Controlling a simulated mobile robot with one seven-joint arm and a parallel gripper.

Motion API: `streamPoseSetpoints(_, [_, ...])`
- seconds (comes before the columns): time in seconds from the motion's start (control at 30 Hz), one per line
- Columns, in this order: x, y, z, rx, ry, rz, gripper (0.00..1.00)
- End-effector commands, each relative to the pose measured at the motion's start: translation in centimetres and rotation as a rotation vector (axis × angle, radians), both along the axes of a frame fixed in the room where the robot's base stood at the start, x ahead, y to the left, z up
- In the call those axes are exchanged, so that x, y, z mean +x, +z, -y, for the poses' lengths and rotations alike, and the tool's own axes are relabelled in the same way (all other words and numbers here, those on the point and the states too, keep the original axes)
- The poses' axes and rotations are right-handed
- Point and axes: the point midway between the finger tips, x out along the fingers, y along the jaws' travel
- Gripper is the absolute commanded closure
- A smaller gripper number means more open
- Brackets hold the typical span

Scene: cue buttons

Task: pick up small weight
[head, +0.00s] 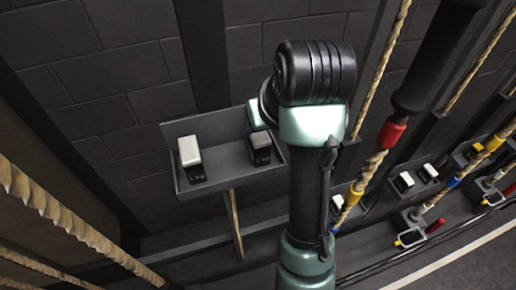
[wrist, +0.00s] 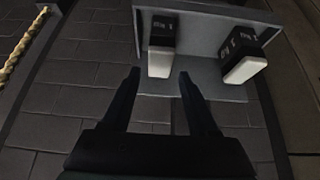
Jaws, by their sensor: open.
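Two small black weights with pale tops sit on a grey shelf tray in the head view: one at the left (head: 190,158) and one at the right (head: 260,147), beside my arm. In the wrist view, one weight (wrist: 161,45) is just beyond my gripper (wrist: 158,76), roughly in line with the gap between its fingers. The other weight (wrist: 243,56) is off to the right. The gripper is open and empty, apart from both weights. My arm hides the gripper in the head view.
The grey tray (head: 225,178) has a raised back edge against the dark block wall. A wooden post stands below it. Thick ropes (head: 45,208) hang at left and right. More small weights (head: 403,181) sit on a shelf to the right.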

Motion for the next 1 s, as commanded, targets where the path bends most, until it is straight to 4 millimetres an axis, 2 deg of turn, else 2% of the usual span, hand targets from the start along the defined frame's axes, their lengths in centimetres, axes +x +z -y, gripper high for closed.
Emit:
streamPoseSetpoints(0.03, [0.4, -1.3, -0.3, 0.001, 0.003, 0.000, 0.40])
streamPoseSetpoints(0.43, [2.4, -3.7, -0.8, 0.001, 0.000, -0.001, 0.40])
streamPoseSetpoints(0.7, [4.3, -6.9, -1.4, 0.000, -0.001, -0.002, 0.40])
streamPoseSetpoints(1.0, [4.7, -7.6, -1.5, 0.000, -0.001, 0.002, 0.40])
